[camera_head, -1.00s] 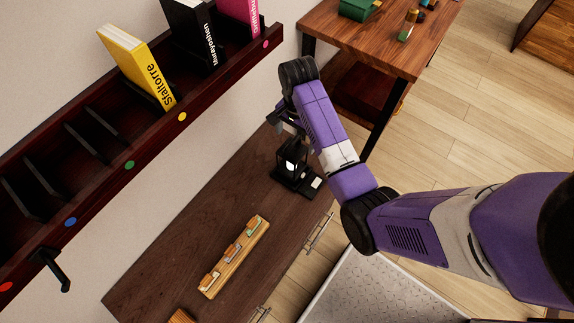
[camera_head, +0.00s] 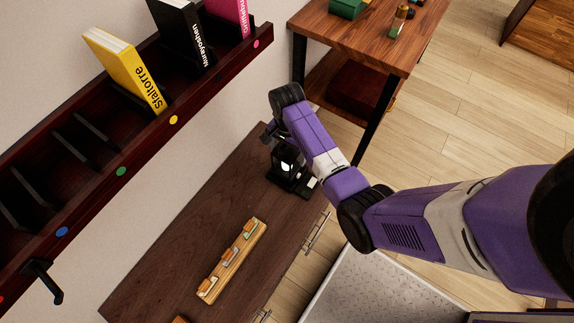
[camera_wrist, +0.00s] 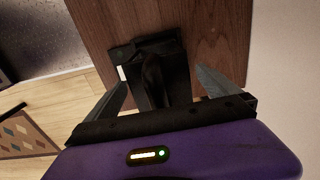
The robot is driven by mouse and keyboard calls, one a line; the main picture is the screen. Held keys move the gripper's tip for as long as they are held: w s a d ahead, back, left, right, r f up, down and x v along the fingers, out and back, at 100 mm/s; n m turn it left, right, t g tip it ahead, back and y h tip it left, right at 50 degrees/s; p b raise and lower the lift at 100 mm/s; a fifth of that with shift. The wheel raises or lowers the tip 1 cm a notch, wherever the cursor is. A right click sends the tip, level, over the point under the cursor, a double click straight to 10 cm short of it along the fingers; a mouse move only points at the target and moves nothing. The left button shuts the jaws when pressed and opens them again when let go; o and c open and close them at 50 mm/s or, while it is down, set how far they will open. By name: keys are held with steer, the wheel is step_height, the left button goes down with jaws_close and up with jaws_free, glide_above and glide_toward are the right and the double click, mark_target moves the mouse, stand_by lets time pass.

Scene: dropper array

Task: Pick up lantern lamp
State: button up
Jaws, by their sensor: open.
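The lantern lamp (camera_head: 286,161) is small and black with a lit pale pane, standing on a dark base at the far end of the brown cabinet top (camera_head: 190,217). In the wrist view the dark lantern (camera_wrist: 155,78) sits between the two fingers of my gripper (camera_wrist: 162,92). The fingers are spread apart, with a gap on each side of it, and I see no clear contact. In the head view my gripper (camera_head: 270,132) is beside the lantern's top, partly hidden by my arm.
A wooden block rack (camera_head: 231,259) lies on the cabinet top. A dark wall shelf (camera_head: 100,190) holds yellow, black and pink books. A wooden table (camera_head: 365,45) with small items stands beyond the cabinet. The cabinet top between the lantern and the rack is clear.

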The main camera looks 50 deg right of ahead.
steer(key=shift+r, duration=0.1)
steer(key=c, duration=2.2)
